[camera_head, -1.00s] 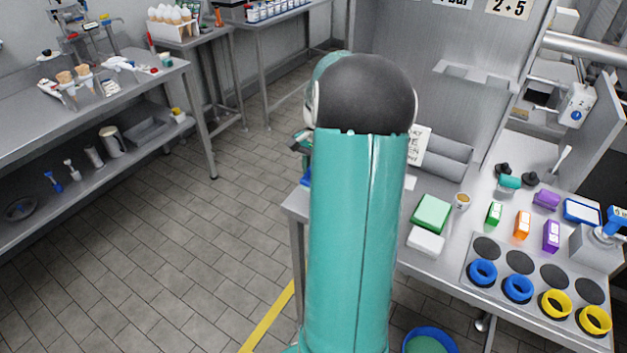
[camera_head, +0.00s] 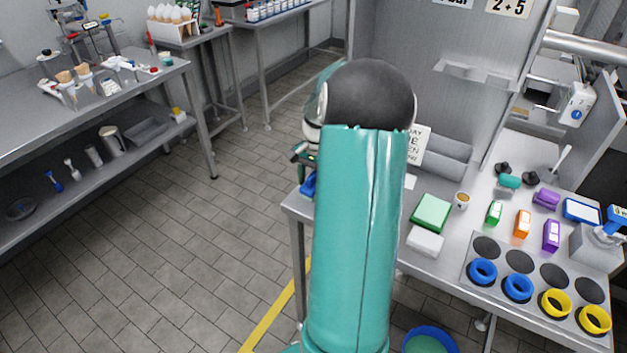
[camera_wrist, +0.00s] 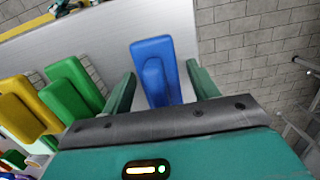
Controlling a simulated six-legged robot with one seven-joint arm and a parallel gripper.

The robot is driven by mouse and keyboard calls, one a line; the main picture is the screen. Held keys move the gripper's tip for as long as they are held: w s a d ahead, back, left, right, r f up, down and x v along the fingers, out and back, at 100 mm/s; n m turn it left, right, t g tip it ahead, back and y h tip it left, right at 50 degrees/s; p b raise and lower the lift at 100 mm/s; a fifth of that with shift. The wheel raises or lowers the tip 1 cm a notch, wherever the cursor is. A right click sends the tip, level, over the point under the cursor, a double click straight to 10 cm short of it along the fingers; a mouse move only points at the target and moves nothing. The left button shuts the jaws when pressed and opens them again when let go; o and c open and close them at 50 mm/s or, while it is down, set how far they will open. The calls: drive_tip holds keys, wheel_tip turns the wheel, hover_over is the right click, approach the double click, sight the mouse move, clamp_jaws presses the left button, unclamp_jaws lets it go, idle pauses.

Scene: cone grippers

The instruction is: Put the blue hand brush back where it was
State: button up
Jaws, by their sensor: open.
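A blue hand brush (camera_wrist: 155,60) lies on a pale metal surface in the wrist view, its narrower raised part toward me. My gripper (camera_wrist: 160,72) is open, with one teal finger on either side of the brush and a visible gap at each side. I cannot tell how far the fingers are above the surface. In the head view, a blue piece (camera_head: 309,185), probably this brush, shows at the left edge of the bench, beside my arm. My arm hides most of that area, and the gripper is only partly visible there.
Green (camera_wrist: 75,85) and yellow (camera_wrist: 30,105) brush-like pieces lie left of the blue brush. The bench (camera_head: 440,262) holds a green block (camera_head: 432,212) and blue and yellow rings. Open tiled floor lies left.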

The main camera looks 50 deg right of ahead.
drive_tip(key=r, duration=0.4)
drive_tip(key=d+r, duration=0.1)
drive_tip(key=r, duration=0.7)
drive_tip(key=shift+w+d+r, duration=0.1)
drive_tip(key=shift+d+r, duration=0.05)
drive_tip(key=w+a+r+n+t+h, duration=0.1)
drive_tip(key=a+r+n, duration=0.3)
drive_tip(key=a, duration=0.8)
drive_tip(key=w+a+r+n+t+h, duration=0.1)
drive_tip(key=a+r+n, duration=0.3)
drive_tip(key=a, duration=0.9)
drive_tip(key=s+a+n+t, duration=0.2)
drive_tip(key=s+a+n, duration=0.2)
drive_tip(key=a, duration=0.4)
drive_tip(key=s+a+f+n+t, duration=0.1)
drive_tip(key=s+a+n, duration=0.4)
drive_tip(key=a, duration=0.4)
drive_tip(key=shift+s+f+t+y, duration=0.25)
drive_tip(key=shift+s+t+y, duration=0.05)
drive_tip(key=shift+s+t, duration=0.1)
